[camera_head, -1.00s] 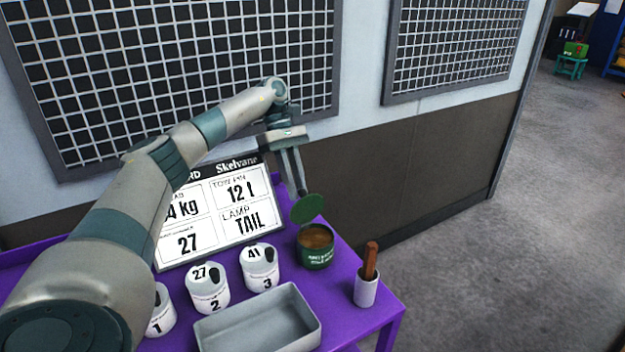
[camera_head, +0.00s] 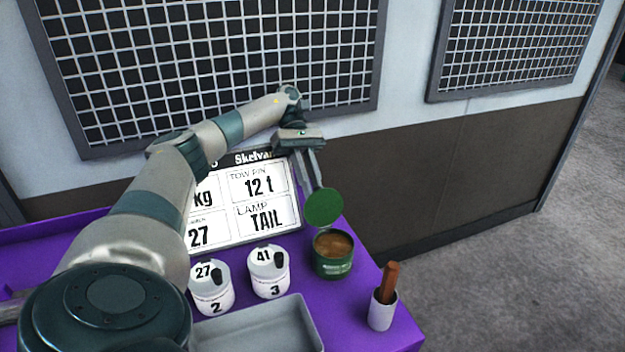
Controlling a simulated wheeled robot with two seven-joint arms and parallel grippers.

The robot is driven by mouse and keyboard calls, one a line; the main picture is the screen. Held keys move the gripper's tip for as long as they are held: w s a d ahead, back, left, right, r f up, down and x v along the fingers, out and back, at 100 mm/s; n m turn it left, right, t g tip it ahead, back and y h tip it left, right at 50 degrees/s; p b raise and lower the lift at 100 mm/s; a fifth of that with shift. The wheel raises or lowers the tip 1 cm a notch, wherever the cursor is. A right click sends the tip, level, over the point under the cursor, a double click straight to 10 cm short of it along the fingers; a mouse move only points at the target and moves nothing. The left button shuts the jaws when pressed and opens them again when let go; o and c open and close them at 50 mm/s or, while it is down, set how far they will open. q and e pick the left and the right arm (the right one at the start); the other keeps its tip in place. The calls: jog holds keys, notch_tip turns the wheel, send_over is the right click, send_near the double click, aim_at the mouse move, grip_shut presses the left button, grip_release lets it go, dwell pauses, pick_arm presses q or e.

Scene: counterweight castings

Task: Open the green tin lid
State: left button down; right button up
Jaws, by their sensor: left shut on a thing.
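The green tin (camera_head: 333,262) stands on the purple table, its mouth open and brown contents showing inside. Its round green lid (camera_head: 323,207) is tilted steeply up above the tin's back rim, its flat face toward me. My left gripper (camera_head: 318,186) reaches down from behind and is shut, its fingertips at the lid's upper edge. The lid hides the very tips. I cannot tell whether the lid still touches the tin. My right gripper does not show.
White numbered canisters, 2 (camera_head: 211,292) and 3 (camera_head: 268,276), stand left of the tin. A grey tray (camera_head: 312,325) lies in front. A white cup (camera_head: 381,312) with a brown stick stands at right. A sign board (camera_head: 290,218) leans behind.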

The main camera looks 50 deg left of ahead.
aim_at(323, 191)
pick_arm(q)
jog(key=shift+w+d+f, duration=0.1)
jog(key=shift+d+f, duration=0.1)
jog(key=shift+d, duration=0.05)
